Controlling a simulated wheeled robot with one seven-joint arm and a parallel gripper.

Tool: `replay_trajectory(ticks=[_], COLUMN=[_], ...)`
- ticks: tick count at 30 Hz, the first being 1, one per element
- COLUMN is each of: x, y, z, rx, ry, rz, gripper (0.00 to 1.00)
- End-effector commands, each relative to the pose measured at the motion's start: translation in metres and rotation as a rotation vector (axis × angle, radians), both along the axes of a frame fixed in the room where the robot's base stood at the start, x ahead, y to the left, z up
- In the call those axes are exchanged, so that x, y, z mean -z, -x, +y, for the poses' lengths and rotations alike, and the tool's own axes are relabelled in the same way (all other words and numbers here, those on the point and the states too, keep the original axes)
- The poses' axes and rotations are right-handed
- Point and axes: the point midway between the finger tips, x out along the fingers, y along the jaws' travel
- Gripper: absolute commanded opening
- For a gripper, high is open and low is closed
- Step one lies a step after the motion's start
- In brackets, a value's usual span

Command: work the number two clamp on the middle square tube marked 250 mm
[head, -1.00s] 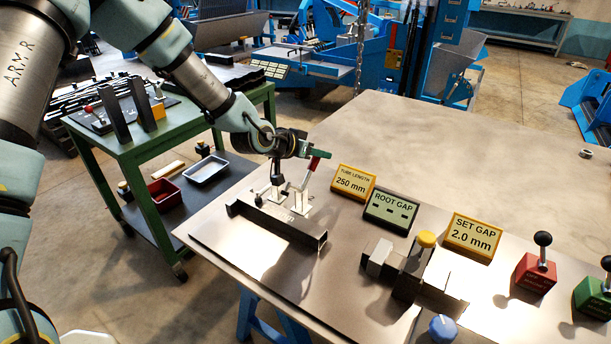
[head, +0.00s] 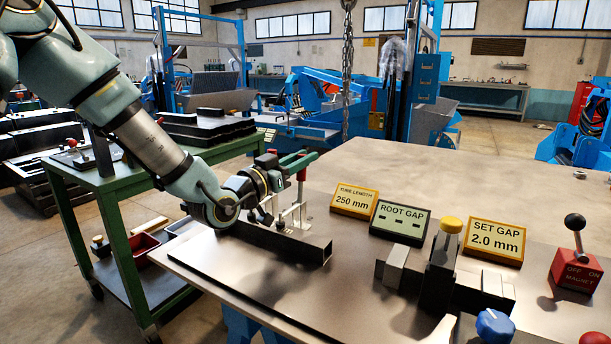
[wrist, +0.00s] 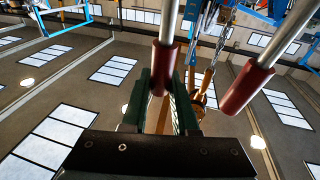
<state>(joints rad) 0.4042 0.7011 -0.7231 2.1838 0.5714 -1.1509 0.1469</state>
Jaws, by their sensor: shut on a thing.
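The dark square tube (head: 285,240) marked by the yellow "TUBE LENGTH 250 mm" sign (head: 354,201) lies on the bench's left part. White toggle clamps (head: 298,215) stand along its far side. My gripper (head: 298,162) is above the clamps, its green fingers shut around a red-handled clamp lever. In the wrist view my gripper (wrist: 167,95) has the held red handle (wrist: 165,68) between its fingers. A second red handle (wrist: 247,87) stands free to the right, apart from the fingers. Clamp numbers cannot be read, and my wrist partly hides the clamp bases.
A "ROOT GAP" sign (head: 399,224), "SET GAP 2.0 mm" sign (head: 494,241) and yellow-topped gap fixture (head: 441,265) stand to the right. A red magnet switch (head: 577,265) and blue knob (head: 494,326) are farther right. A green cart (head: 125,185) is at left.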

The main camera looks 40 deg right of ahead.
Motion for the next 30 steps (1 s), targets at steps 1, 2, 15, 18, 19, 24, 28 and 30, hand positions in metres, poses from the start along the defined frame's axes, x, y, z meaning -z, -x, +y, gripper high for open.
replay_trajectory(ticks=[1, 2, 15, 18, 19, 24, 28, 30], x=[0.0039, 0.0033, -0.0003, -0.0002, -0.0002, -0.0003, -0.0003, -0.0003], y=[0.0002, 0.0004, 0.0012, 0.0014, 0.0014, 0.0012, 0.0012, 0.0012], z=[0.0018, 0.0026, 0.0056, 0.0057, 0.0057, 0.0055, 0.0052, 0.0052], rx=[0.0, 0.0, 0.0, 0.001, 0.001, 0.001, 0.0, 0.0], ry=[0.012, 0.019, 0.046, 0.045, 0.045, 0.045, 0.045, 0.045], rz=[-0.004, -0.005, -0.012, -0.012, -0.012, -0.012, -0.012, -0.012], gripper=[0.0, 0.0, 0.0, 0.0, 0.0, 0.44, 0.57, 0.57])
